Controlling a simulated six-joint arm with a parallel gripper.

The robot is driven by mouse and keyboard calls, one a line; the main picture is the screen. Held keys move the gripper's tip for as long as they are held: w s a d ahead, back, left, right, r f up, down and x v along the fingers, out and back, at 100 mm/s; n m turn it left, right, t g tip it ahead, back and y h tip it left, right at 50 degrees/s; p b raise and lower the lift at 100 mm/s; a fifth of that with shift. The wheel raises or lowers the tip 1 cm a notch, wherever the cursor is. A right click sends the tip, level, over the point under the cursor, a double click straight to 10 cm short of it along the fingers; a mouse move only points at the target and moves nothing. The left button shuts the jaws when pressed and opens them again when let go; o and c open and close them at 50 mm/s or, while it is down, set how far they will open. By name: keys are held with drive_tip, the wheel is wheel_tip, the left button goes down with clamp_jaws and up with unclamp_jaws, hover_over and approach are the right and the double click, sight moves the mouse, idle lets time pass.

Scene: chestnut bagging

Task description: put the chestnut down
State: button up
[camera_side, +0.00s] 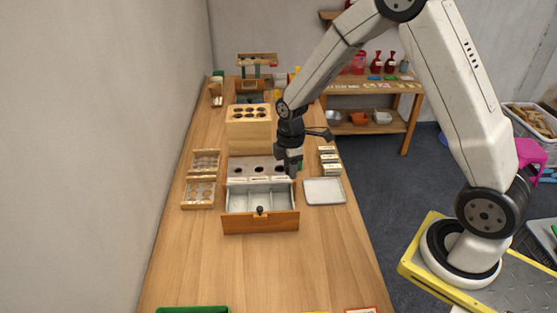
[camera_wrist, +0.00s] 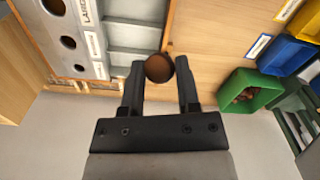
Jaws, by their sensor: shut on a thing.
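The brown, rounded chestnut (camera_wrist: 159,69) is between the fingertips of my gripper (camera_wrist: 159,74) in the wrist view. The fingers are shut on its sides. In the side view my gripper (camera_side: 290,168) is above the right end of the grey sorting panel with round holes (camera_side: 257,168), and the chestnut cannot be made out there. The open drawer (camera_side: 260,197) with grey compartments and a wooden, knobbed front stands in front of the panel. In the wrist view the drawer (camera_wrist: 137,35) and the labelled hole panel (camera_wrist: 88,68) lie to the left of the chestnut.
A shallow metal tray (camera_side: 324,191) lies right of the drawer. Two compartment boxes (camera_side: 205,161) (camera_side: 198,194) lie on the left. A wooden block with holes (camera_side: 249,114) stands behind. In the wrist view, a green bin (camera_wrist: 252,78) holds brown things. The front tabletop is mostly clear.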

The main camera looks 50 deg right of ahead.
sight(258, 180)
drive_tip(key=shift+w+d+r+n, duration=0.3)
drive_tip(key=shift+d+r, duration=0.15)
drive_tip(key=shift+r, duration=0.15)
drive_tip(key=w+f, duration=0.4)
drive_tip(key=w, duration=0.5)
drive_tip(key=shift+d, duration=0.45)
drive_tip(key=shift+w+d+f, duration=0.1)
drive_tip(key=shift+w+f, duration=1)
drive_tip(key=shift+f, duration=0.3)
drive_tip(key=shift+w+d+f, duration=0.1)
drive_tip(key=shift+w+f, duration=1)
drive_tip(key=shift+f, duration=0.25)
drive_tip(key=shift+w+f, duration=0.2)
drive_tip(key=shift+f, duration=1.6)
drive_tip(key=shift+f, duration=0.15)
